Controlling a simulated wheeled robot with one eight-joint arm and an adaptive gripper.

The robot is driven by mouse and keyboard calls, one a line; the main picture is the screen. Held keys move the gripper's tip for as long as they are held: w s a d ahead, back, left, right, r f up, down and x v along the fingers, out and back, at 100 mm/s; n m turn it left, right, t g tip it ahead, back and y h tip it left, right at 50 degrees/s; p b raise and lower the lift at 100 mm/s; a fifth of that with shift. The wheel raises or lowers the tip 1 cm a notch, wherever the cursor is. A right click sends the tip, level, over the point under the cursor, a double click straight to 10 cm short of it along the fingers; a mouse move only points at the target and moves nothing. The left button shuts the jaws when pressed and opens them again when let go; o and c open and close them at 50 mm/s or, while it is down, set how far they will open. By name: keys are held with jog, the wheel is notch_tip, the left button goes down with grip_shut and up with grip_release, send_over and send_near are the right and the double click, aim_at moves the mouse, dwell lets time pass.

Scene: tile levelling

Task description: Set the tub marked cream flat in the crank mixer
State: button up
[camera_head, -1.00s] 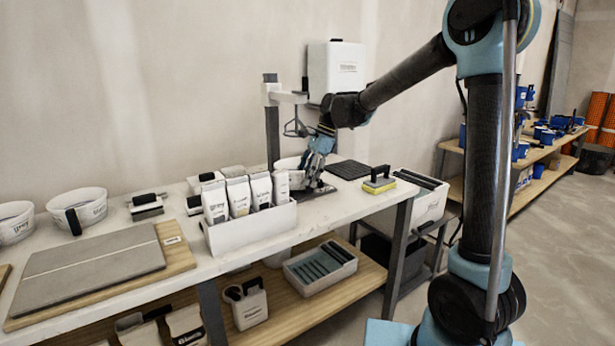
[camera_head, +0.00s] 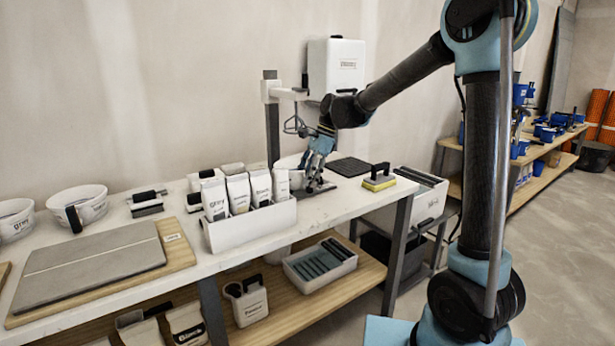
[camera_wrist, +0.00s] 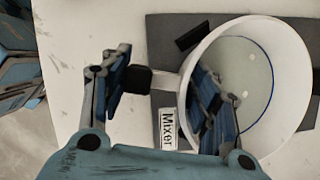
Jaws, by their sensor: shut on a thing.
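The crank mixer (camera_head: 272,125) stands at the back of the bench, with a dark post, a white arm and a wire whisk. A white tub (camera_head: 287,162) is at its base, partly hidden by my gripper. In the wrist view the tub (camera_wrist: 292,50) looks empty and lies over the dark base plate (camera_wrist: 160,45), beside a "Mixer" label (camera_wrist: 168,130). I cannot read a cream mark on it. My gripper (camera_wrist: 165,90) is shut on the tub, one finger outside near the dark handle (camera_wrist: 136,78), the other inside the rim. Whether it sits fully flat is unclear.
A white caddy of bags (camera_head: 250,226) stands just left of my gripper. A yellow float (camera_head: 379,178) and a dark mat (camera_head: 350,167) lie to the right. Two tubs, one marked grey (camera_head: 90,207), and a tile board (camera_head: 95,262) are at the left.

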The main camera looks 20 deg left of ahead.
jog(key=o, duration=1.6)
jog(key=shift+o, duration=0.2)
jog(key=v, duration=1.1)
jog(key=s+d+n+t, duration=0.1)
jog(key=s+d+n, duration=0.25)
jog(key=d, duration=0.95)
jog(key=s+d+f+n+t+h, duration=0.1)
jog(key=s+d+f+n, duration=0.3)
jog(key=s+d+f, duration=0.6)
jog(key=s+d+f+n+t+h, duration=0.2)
jog(key=s+d+f, duration=0.8)
jog(key=d, duration=0.7)
jog(key=shift+s+d+f+n+t+h, duration=0.15)
jog(key=shift+s+d+n+t+h, duration=0.3)
jog(key=shift+s+n, duration=0.55)
